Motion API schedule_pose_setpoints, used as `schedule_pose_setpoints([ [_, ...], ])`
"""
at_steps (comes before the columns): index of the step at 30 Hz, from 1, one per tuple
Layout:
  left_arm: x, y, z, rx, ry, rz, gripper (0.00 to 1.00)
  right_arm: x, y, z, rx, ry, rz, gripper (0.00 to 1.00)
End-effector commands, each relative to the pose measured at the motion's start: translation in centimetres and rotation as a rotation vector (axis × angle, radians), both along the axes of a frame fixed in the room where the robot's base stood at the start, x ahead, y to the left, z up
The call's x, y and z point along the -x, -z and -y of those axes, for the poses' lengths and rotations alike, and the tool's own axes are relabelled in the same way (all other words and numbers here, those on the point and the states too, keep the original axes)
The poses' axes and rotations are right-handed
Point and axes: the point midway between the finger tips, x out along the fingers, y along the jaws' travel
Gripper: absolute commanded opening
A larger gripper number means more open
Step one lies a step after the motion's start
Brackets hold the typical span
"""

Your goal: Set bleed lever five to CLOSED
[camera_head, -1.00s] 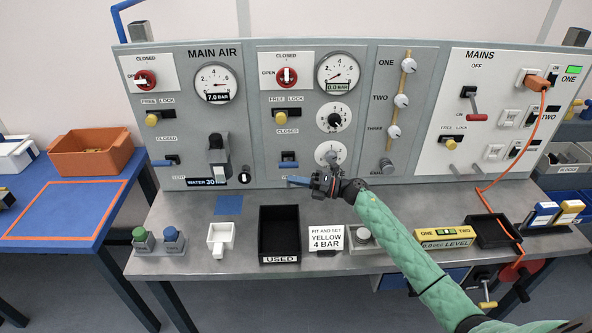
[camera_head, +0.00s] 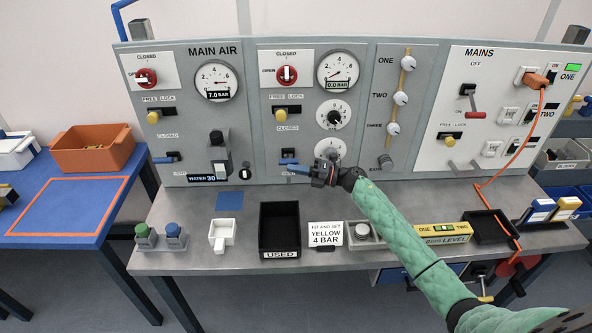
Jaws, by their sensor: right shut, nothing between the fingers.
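The fingertips overlap a small blue-handled lever (camera_head: 287,161) under the CLOSED label of that panel. I cannot tell whether they touch it, and its lower part is partly hidden. A similar blue lever (camera_head: 163,160) sits under the CLOSED label on the MAIN AIR panel at left, its handle pointing left. I cannot read a number five on either lever. My left gripper is not in view.
The grey bench (camera_head: 340,200) is below the panels. On it stand a black USED bin (camera_head: 280,254), a white scoop-like holder (camera_head: 222,236), a YELLOW 4 BAR card (camera_head: 326,234) and a yellow level (camera_head: 440,231). An orange cable (camera_head: 512,160) hangs at right.

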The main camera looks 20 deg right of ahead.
Motion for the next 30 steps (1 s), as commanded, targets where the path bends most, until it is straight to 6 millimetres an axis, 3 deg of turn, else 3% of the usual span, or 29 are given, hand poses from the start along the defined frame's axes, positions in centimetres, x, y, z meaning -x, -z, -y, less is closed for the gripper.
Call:
schedule_pose_setpoints([
  [6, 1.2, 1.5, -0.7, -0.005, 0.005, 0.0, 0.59, -0.3, -0.9, 0.1, -0.015, 0.001, -0.064, 0.0],
  [18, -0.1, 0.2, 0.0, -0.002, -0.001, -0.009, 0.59, -0.6, -1.9, 0.2, -0.02, 0.001, -0.071, 0.0],
  [30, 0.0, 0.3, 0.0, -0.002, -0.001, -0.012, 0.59, -0.6, -1.8, 0.2, -0.019, 0.002, -0.072, 0.0],
])
